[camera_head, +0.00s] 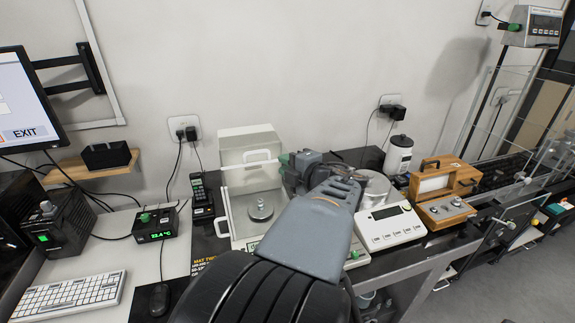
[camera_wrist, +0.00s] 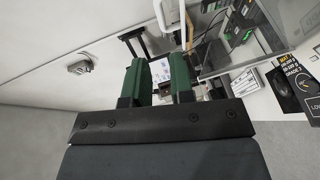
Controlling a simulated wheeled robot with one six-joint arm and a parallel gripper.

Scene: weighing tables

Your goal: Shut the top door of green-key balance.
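The balance with a clear-walled weighing chamber (camera_head: 228,215) stands on the dark mat left of my arm; its near right part is hidden by the arm. A round metal pan shows inside. A pale upright panel with a white handle (camera_head: 257,155) rises at its back, apparently the top door standing open. A green key (camera_head: 355,254) shows low at the right of my arm. My gripper (camera_head: 285,160) is at the chamber's upper right, near the raised panel. In the wrist view its green fingers (camera_wrist: 161,78) are apart with nothing held; a white handle (camera_wrist: 164,14) lies beyond them.
A second white balance (camera_head: 391,227) stands right of my arm, beside an open wooden weight box (camera_head: 437,197) and a white jar (camera_head: 398,156). A small black device with a green readout (camera_head: 155,226) stands left. The wall is close behind.

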